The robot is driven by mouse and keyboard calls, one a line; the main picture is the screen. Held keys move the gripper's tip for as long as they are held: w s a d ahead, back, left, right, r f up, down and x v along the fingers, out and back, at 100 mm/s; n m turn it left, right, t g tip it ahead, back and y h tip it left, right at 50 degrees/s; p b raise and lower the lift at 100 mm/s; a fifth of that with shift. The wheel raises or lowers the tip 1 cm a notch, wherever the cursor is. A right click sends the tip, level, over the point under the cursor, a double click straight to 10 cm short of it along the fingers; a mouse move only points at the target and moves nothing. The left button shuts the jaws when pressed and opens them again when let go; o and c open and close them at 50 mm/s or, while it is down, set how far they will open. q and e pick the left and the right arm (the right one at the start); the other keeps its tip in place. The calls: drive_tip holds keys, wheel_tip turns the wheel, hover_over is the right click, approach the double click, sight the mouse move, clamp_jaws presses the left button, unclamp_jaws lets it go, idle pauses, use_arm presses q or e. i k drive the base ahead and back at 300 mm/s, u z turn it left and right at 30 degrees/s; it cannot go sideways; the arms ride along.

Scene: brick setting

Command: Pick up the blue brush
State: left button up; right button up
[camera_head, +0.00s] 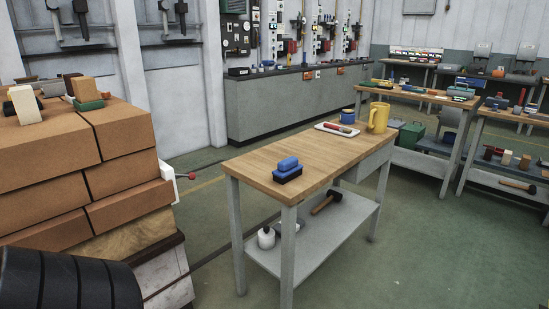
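The blue brush (288,166) lies on the near left part of the wooden table (310,150). It has a rounded blue handle above a dark block of bristles. Nothing touches it, and the tabletop around it is bare. Neither of my grippers shows in the head view.
A tray (337,129) with a red-handled tool, a blue container (348,116) and a yellow mug (379,117) stand toward the table's far end. A white bottle (266,238) and a mallet (326,201) are on the lower shelf. Stacked bricks (80,165) fill the left. Green floor is clear at right.

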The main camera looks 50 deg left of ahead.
sight(288, 169)
drive_tip(key=u, duration=1.2)
drive_tip(key=i, duration=1.15)
drive_tip(key=u, duration=1.15)
